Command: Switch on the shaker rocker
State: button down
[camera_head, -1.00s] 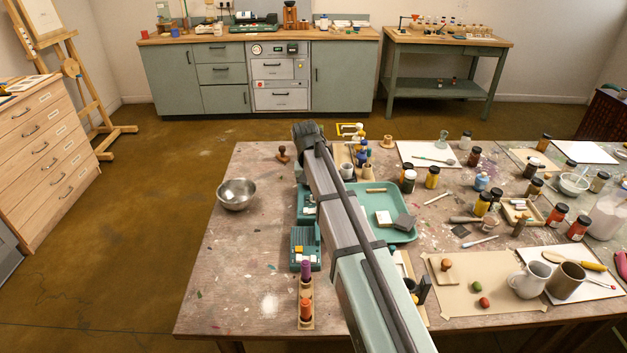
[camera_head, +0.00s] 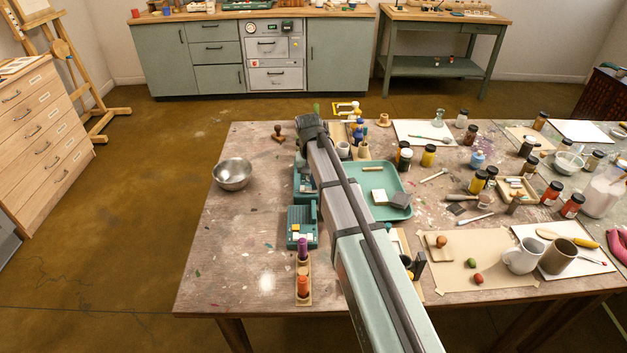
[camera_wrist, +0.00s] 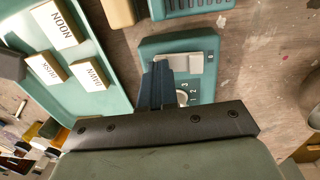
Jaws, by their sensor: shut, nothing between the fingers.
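A teal device (camera_wrist: 205,45) with a pale grey rocker switch (camera_wrist: 190,63) and a numbered dial (camera_wrist: 183,98) lies below my gripper in the wrist view. My gripper (camera_wrist: 160,72) is shut and empty. Its dark blue fingers overlap the left side of the device, close beside the rocker and dial. I cannot tell whether they touch it. In the head view the teal device (camera_head: 304,181) shows partly at the left of my arm, and the arm hides my fingertips and the rocker.
A teal tray (camera_head: 401,176) with small blocks lies right of my arm; labelled blocks (camera_wrist: 57,22) show in the wrist view. Jars and cups crowd the right.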

jog(key=shift+a+r, duration=0.1)
jog(key=shift+a, duration=0.15)
jog(key=shift+a+r, duration=0.2)
jog(key=shift+a, duration=0.4)
jog(key=shift+r, duration=0.15)
notch_tip(320, 180, up, 14)
jog(key=d, duration=0.2)
jog(key=shift+f, duration=0.2)
dwell(0.3)
